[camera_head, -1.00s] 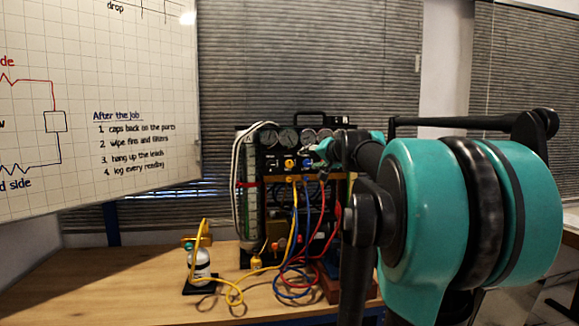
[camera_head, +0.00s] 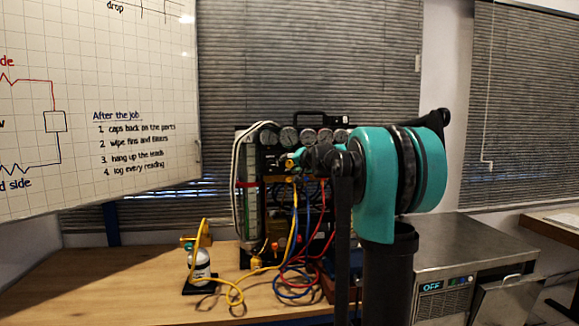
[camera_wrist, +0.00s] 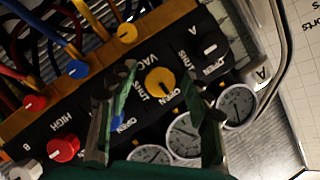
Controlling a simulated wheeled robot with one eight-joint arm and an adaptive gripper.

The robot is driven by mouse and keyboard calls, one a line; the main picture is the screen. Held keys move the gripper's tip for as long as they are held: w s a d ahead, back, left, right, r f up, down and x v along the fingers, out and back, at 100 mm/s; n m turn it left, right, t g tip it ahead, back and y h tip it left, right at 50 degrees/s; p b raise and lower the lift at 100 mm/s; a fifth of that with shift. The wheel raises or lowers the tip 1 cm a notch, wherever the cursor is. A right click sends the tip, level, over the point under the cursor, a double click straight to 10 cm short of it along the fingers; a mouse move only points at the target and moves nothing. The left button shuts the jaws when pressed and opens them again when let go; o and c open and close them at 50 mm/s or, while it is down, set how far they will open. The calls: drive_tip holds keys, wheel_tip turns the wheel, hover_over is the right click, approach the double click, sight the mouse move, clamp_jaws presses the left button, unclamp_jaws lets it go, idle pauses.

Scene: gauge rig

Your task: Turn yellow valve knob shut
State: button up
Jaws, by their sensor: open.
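The yellow valve knob (camera_wrist: 160,82) sits on the dark panel of the gauge rig, by the VAC label. SHUT and OPEN are printed beside it. My gripper (camera_wrist: 158,76) is open, with one finger on each side of the knob in the wrist view. I cannot tell whether the fingers touch it. A blue knob (camera_wrist: 117,121) is partly hidden behind the left finger. In the head view my gripper (camera_head: 298,158) is in front of the rig's upper panel, below the gauges, and the yellow knob is hard to make out there.
A red knob (camera_wrist: 63,148) is at lower left in the wrist view. Round gauges (camera_wrist: 184,135) line the panel's edge. Yellow, blue and red hoses (camera_head: 294,285) hang from the rig onto the wooden bench (camera_head: 110,290). A small white cylinder (camera_head: 199,263) stands left.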

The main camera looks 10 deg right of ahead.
drive_tip(key=shift+w+a+f, duration=0.1)
drive_tip(key=shift+w, duration=0.15)
drive_tip(key=shift+c, duration=0.5)
clamp_jaws()
